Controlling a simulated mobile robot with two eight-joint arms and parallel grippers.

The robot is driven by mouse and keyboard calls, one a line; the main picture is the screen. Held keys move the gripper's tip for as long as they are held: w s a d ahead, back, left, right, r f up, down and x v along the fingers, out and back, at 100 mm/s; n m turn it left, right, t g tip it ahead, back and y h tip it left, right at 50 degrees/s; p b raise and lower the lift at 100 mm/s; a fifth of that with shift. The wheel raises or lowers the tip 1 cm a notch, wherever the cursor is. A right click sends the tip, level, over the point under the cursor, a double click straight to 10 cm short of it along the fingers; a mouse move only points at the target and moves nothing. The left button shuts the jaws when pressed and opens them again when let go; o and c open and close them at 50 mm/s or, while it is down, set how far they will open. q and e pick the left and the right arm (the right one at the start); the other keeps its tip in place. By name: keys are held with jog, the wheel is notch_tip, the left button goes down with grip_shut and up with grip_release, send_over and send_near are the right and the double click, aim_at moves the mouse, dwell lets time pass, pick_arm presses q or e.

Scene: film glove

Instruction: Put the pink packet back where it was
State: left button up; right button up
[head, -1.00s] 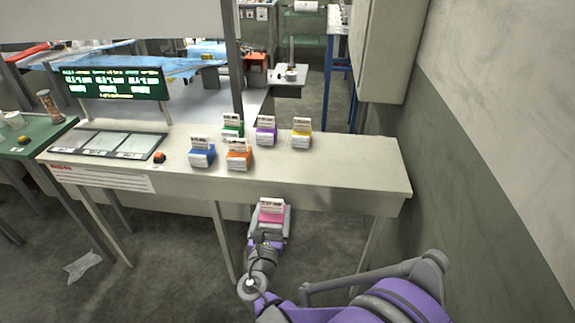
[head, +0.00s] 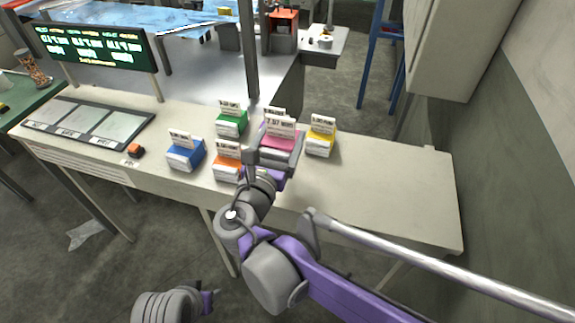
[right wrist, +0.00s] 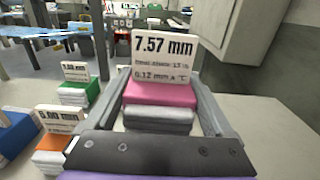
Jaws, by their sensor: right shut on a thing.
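The pink packet (head: 279,143), with a white label card reading 7.57 mm, is held upright between the fingers of my right gripper (head: 280,150). In the right wrist view the pink packet (right wrist: 160,95) sits between both grey fingers. It is over the white table (head: 385,190), among the other packets; whether it touches the tabletop is not clear. Behind it, only the top of another packet's label (head: 274,111) shows. Part of what looks like my left gripper (head: 208,298) is low in the head view; its fingers are not clear.
The orange packet (head: 227,168) is close left of my right gripper. The blue packet (head: 185,154) is farther left, the green packet (head: 231,123) behind, the yellow packet (head: 320,140) right. A panelled tray (head: 90,121) lies at left. The table's right part is clear.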

notch_tip(320, 180, down, 5)
jog(key=shift+s+f+b, duration=0.15)
jog(key=shift+f+b, duration=0.05)
jog(key=shift+b, duration=0.7)
jog(key=shift+f+b, duration=0.65)
jog(key=shift+f, duration=1.45)
jog(key=shift+f, duration=0.15)
jog(key=o, duration=1.3)
jog(key=shift+r, duration=0.2)
jog(key=shift+f, duration=0.1)
